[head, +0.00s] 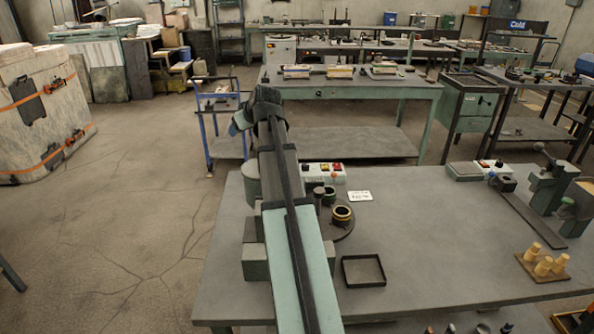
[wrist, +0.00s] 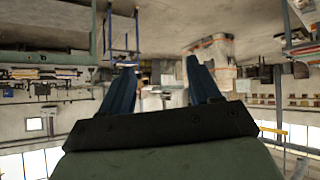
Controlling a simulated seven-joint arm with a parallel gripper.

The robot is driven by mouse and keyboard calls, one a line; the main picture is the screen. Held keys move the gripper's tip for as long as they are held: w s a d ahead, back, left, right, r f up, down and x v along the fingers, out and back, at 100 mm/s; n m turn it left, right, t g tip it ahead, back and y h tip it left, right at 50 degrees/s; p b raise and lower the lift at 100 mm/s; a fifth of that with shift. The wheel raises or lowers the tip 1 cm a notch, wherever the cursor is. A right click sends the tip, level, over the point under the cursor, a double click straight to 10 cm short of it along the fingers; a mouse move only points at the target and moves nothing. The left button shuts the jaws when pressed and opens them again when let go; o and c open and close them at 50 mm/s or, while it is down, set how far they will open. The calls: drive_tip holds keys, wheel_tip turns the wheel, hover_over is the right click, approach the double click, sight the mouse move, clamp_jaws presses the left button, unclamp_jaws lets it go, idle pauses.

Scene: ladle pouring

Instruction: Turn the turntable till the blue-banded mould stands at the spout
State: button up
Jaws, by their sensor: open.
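The turntable (head: 338,231) is a dark round disc on the workbench, partly hidden behind my arm. A dark mould with a yellow-gold band (head: 342,215) stands on its near right part. Dark and greenish round pieces (head: 325,195) stand just behind it. I see no blue band on any of them; the blue-banded mould and the spout cannot be made out and may be behind my arm. My gripper (wrist: 160,82) is open and empty in the wrist view, its two blue fingers apart, pointing into the room. In the head view it is raised, beyond the turntable.
The workbench (head: 430,240) has free room in the middle. A black square tray (head: 363,271) lies near the turntable. A button box (head: 324,171) and a white card (head: 359,196) are behind it. Yellow pegs (head: 543,266) and green machinery (head: 552,187) are on the right.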

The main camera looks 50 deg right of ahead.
drive_tip(key=s+r+h, duration=0.1)
drive_tip(key=s+r, duration=0.1)
drive_tip(key=s, duration=0.2)
drive_tip(key=n+g+h, duration=0.1)
drive_tip(key=n+g, duration=1.1)
drive_tip(key=n, duration=0.1)
hover_over(319, 190)
drive_tip(key=w+a, duration=0.3)
drive_tip(key=a, duration=0.2)
wheel_tip(319, 190, down, 3)
drive_tip(key=x, duration=1.3)
drive_tip(key=shift+s+d+f, duration=0.1)
drive_tip(key=shift+s+f, duration=0.1)
drive_tip(key=shift+c, duration=0.3)
clamp_jaws()
